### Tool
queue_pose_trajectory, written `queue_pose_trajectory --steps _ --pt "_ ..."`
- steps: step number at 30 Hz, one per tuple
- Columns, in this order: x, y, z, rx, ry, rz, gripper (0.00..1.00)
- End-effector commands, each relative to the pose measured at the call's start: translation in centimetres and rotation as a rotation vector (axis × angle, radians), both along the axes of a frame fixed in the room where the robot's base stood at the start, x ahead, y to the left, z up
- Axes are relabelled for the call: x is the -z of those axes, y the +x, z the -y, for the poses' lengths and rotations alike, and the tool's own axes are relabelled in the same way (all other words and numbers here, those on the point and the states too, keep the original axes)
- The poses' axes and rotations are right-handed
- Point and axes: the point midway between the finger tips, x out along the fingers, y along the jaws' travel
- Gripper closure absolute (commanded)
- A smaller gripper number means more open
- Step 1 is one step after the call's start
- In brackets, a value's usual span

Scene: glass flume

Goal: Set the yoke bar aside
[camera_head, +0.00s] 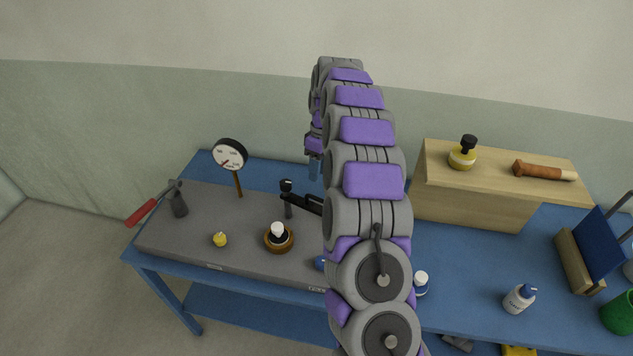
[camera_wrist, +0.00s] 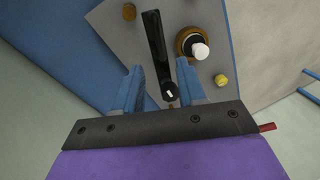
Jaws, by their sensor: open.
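A black bar (camera_head: 303,203), which I take to be the yoke bar, lies across a short post with a black top (camera_head: 286,187) on the grey plate. Its right part is hidden behind my arm. In the wrist view the bar (camera_wrist: 155,40) runs away from my gripper, with a round black end near the fingers. My gripper (camera_wrist: 160,90) is open, with one blue finger on each side of that end. I cannot tell whether they touch it. In the head view a blue fingertip (camera_head: 314,168) shows above and right of the post.
The grey plate (camera_head: 200,252) also carries a dial gauge (camera_head: 229,154), a brown ring with a white-topped knob (camera_head: 278,237), a yellow knob (camera_head: 220,240) and a red-handled tool (camera_head: 142,212). A wooden box (camera_head: 470,203) stands right.

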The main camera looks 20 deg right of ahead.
Motion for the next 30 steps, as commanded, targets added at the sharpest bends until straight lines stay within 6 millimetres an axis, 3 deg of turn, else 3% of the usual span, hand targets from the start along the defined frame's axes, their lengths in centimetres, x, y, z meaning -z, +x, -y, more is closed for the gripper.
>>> queue_pose_trajectory --steps 6,15,21,30 --pt "-4.0 0.6 0.8 0.001 -0.002 0.004 0.6" --pt "-7.7 1.1 1.4 0.003 -0.002 0.004 0.6" --pt "-8.9 1.1 1.6 0.001 -0.001 0.003 0.6" --pt "-9.1 1.2 1.6 0.001 0.0 0.001 0.6"
